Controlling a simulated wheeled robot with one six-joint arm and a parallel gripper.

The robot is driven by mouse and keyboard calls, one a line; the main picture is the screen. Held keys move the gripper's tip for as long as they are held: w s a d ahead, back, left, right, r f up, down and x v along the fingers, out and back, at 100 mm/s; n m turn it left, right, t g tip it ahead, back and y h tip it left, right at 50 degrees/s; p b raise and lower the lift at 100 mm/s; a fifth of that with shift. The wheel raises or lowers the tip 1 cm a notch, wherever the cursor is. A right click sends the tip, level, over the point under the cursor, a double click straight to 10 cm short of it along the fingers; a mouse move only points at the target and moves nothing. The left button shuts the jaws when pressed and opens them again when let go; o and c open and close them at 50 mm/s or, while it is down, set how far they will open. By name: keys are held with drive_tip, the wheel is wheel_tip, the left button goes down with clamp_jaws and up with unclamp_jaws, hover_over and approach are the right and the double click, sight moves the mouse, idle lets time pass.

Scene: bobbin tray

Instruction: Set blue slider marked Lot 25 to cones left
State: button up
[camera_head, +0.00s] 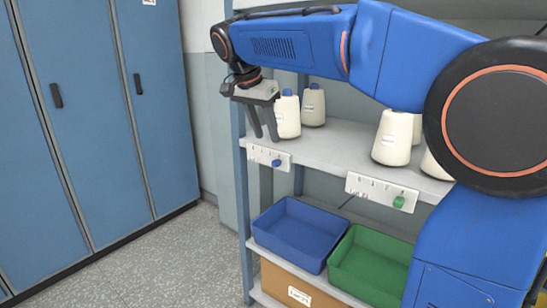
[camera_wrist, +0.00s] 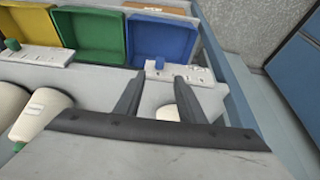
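The blue slider knob (camera_head: 276,163) sits on a white plate (camera_head: 259,154) on the shelf's front edge, right of the plate's middle. Its lettering is too small to read. In the wrist view the blue knob (camera_wrist: 159,63) is near the left end of its plate (camera_wrist: 190,74). My gripper (camera_head: 263,131) is open and empty, fingers pointing down, above and in front of the plate. In the wrist view the fingertips of my gripper (camera_wrist: 159,79) lie either side of the knob's line, apart from it. A white cone with a blue top (camera_head: 287,118) stands behind the fingers.
A second plate (camera_head: 368,187) with a green knob (camera_head: 398,202) is to the right. More white cones (camera_head: 313,106) (camera_head: 392,139) stand on the shelf (camera_head: 345,143). Below are a blue bin (camera_head: 292,252) and a green bin (camera_head: 365,285). Floor (camera_head: 140,265) on the left is clear.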

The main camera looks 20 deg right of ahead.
sight(275, 161)
drive_tip(key=x, duration=1)
drive_tip(key=shift+s, duration=0.1)
clamp_jaws()
